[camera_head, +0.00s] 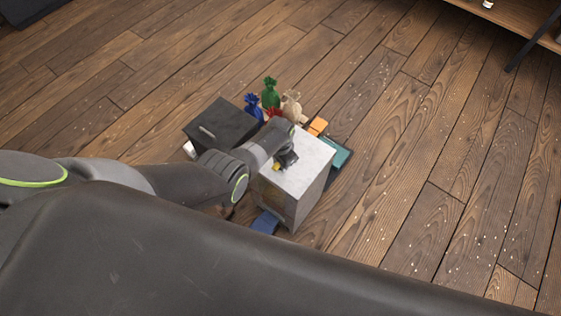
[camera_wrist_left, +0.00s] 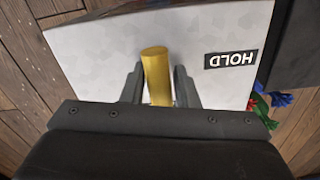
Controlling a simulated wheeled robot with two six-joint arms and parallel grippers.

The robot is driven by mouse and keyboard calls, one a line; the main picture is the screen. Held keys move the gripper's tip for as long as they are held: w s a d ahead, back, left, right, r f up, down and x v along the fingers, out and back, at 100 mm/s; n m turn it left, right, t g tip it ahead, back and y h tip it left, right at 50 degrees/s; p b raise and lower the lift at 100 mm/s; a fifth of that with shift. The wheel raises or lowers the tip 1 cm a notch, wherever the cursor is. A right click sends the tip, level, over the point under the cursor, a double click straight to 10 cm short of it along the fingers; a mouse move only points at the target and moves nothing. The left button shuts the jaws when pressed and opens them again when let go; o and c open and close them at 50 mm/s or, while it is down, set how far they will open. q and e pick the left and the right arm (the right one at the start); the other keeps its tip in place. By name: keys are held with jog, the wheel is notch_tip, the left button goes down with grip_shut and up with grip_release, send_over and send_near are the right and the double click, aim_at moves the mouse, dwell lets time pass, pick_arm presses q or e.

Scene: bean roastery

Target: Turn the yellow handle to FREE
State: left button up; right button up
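The yellow handle (camera_wrist_left: 157,78) is a short round bar on the pale grey top of a block (camera_wrist_left: 95,55). In the head view the block (camera_head: 303,170) stands among other items, with only a bit of the yellow handle (camera_head: 277,167) showing. My left gripper (camera_wrist_left: 158,82) is at the handle, one dark finger on each side. The fingers are very close to the bar; whether they press on it is unclear. A black HOLD label (camera_wrist_left: 231,59) sits right of the handle, upside down in the wrist view. No FREE label shows. My right gripper is out of view.
A dark box (camera_head: 221,126) stands left of the block. Green (camera_head: 270,93), blue (camera_head: 252,106) and tan (camera_head: 291,107) tied bags are behind it. An orange item (camera_head: 318,125) and a teal one (camera_head: 338,153) are at the right. Wooden floor is open farther right.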

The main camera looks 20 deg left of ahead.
pick_arm(q)
jog(key=o, duration=0.3)
jog(key=shift+o, duration=0.2)
jog(key=shift+r, duration=0.35)
notch_tip(320, 180, up, 6)
jog(key=p, duration=0.4)
jog(key=shift+f, duration=0.2)
notch_tip(320, 180, up, 11)
jog(key=p, duration=0.3)
